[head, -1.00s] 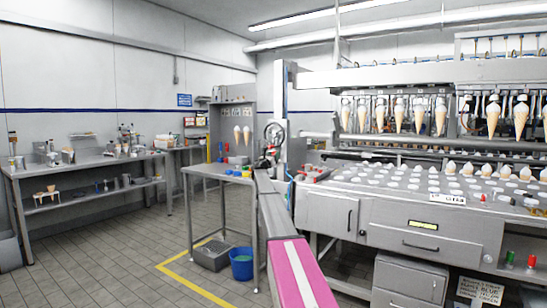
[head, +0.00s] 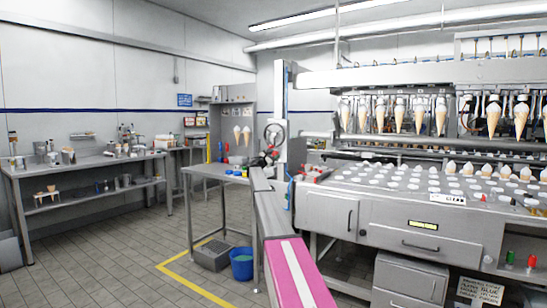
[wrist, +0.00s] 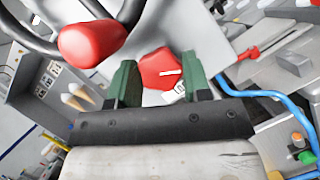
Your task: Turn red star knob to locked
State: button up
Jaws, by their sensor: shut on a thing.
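The red star knob (wrist: 159,68) sits on a pale grey panel in the wrist view, with a white line on its face pointing right. My gripper (wrist: 161,84) has its two green fingers on either side of the knob and is shut on it. A small white label, partly hidden by the right finger, lies just below the knob. In the head view my gripper (head: 263,162) is small, at the column by the machine's left end, and the knob cannot be made out clearly there.
A handwheel (head: 275,132) with a red grip (wrist: 92,43) is close to the upper left of my fingers in the wrist view. A blue hose (wrist: 268,95) curves at the right. A metal table (head: 208,171) stands left of my arm, with a blue bucket (head: 242,266) on the floor.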

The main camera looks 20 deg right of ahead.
jog(key=shift+m+g, duration=1.2)
jog(key=shift+m, duration=1.3)
jog(key=o, duration=0.9)
jog(key=shift+c, duration=0.2)
jog(key=shift+a, duration=0.15)
jog(key=v, duration=1)
jog(key=shift+a, duration=0.3)
jog(key=shift+s, duration=0.15)
